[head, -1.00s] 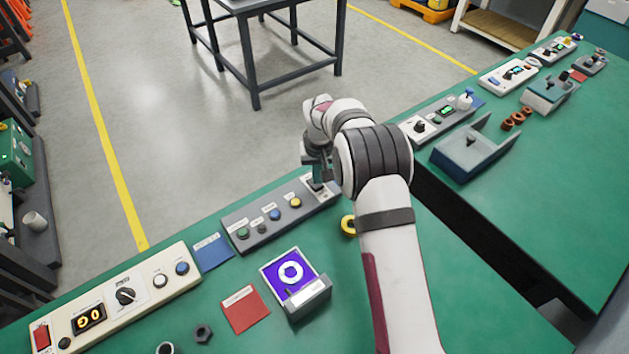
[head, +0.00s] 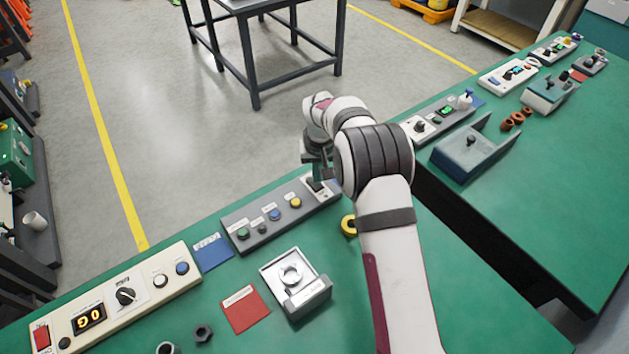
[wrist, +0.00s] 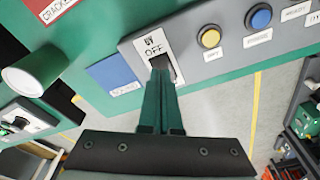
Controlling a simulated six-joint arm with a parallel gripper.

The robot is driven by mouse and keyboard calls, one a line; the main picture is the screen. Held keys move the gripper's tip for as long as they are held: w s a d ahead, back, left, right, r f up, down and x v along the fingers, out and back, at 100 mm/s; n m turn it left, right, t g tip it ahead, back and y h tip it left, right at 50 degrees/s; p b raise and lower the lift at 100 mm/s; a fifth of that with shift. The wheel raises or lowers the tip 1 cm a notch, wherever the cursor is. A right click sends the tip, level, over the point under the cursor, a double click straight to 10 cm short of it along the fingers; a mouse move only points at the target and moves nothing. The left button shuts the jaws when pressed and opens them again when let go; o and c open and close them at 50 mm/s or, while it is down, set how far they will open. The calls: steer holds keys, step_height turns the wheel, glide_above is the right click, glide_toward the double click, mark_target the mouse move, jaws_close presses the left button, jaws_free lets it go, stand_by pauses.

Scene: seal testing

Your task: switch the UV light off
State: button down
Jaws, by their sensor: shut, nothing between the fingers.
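My gripper (head: 317,180) is over the right end of the grey control panel (head: 262,232), with its fingers together and nothing between them. In the wrist view its green fingertips (wrist: 160,78) reach the black UV switch (wrist: 166,66), beside a white plate reading "UV" and "OFF". The fingers partly cover the switch, and I cannot tell whether they touch it. The inspection tray (head: 312,298) shows a plain grey-white surface with no purple glow. A pale ring (head: 291,266) lies on it.
Yellow (head: 295,202) and blue (head: 274,215) buttons sit along the panel, left of the switch. A yellow ring (head: 348,226) lies beside my arm. A cream control box (head: 120,300) and a red card (head: 245,308) are on the green bench.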

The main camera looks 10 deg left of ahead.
mark_target(318, 186)
step_height(318, 186, up, 5)
steer(key=shift+r, duration=0.15)
stand_by(0.5)
steer(key=s+d+r+m+g, duration=0.1)
steer(key=s+d+r+m, duration=0.1)
steer(key=s+d+r, duration=0.6)
steer(key=s+d+r+m, duration=0.25)
steer(key=s+r, duration=0.25)
steer(key=s, duration=0.4)
steer(key=s+d+f+m, duration=0.1)
steer(key=s+d+m, duration=0.1)
steer(key=s, duration=0.8)
steer(key=s+d+m+g+y, duration=0.1)
steer(key=s+d+m, duration=0.1)
steer(key=s, duration=0.9)
steer(key=shift+s+d+f, duration=0.15)
steer(key=shift+s+f, duration=0.1)
steer(key=shift+f, duration=0.1)
